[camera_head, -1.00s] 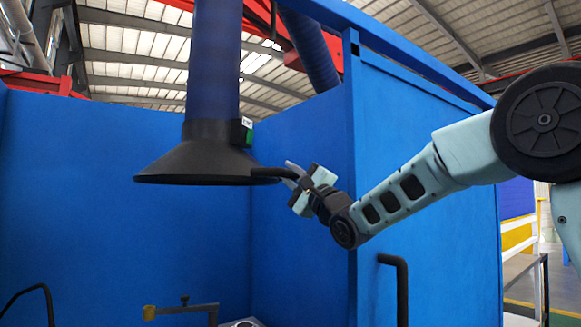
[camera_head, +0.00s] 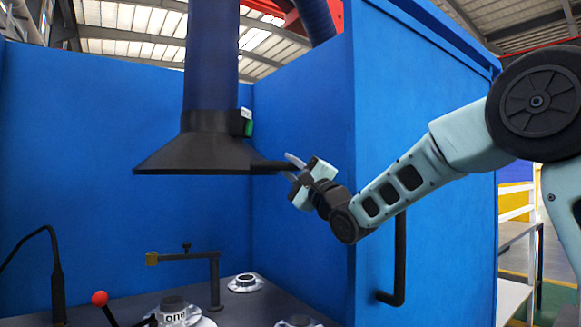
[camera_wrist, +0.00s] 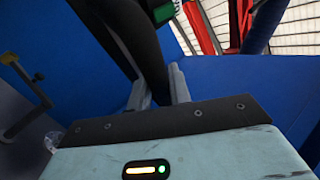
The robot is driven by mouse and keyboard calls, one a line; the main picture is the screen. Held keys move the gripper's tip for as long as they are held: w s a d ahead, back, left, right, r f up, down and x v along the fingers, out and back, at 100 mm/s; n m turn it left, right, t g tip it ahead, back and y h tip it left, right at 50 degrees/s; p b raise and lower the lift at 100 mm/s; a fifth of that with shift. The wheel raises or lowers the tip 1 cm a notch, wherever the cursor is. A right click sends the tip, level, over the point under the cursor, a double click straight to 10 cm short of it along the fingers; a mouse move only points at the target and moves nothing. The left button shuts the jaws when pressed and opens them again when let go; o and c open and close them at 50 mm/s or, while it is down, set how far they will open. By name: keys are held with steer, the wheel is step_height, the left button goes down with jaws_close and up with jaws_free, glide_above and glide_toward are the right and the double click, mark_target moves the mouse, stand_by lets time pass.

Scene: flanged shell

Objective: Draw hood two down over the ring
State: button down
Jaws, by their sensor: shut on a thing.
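The black conical hood (camera_head: 198,152) hangs on a dark blue duct (camera_head: 211,60) in the head view, with a green-marked tag on its collar. A handle sticks out from its rim on the right. My gripper (camera_head: 290,166) is shut on that handle. In the wrist view my two fingers (camera_wrist: 160,88) stand on either side of the black handle. Below, on the dark bench (camera_head: 100,312), are a flanged piece marked "one" (camera_head: 174,308), a second flanged piece (camera_head: 245,282) at the back right, and a third (camera_head: 299,321) cut by the bottom edge. I cannot read a "two" on any.
A post with a horizontal arm (camera_head: 190,256) stands on the bench under the hood. A red-knobbed lever (camera_head: 100,299) and a black gooseneck (camera_head: 55,270) are at left. Blue walls (camera_head: 300,130) enclose the bench; a black door handle (camera_head: 399,262) is at right.

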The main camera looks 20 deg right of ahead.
steer(key=shift+f, duration=0.1)
steer(key=c, duration=1.3)
jaws_free()
steer(key=b+v, duration=0.2)
steer(key=v, duration=1.5)
steer(key=shift+s, duration=0.15)
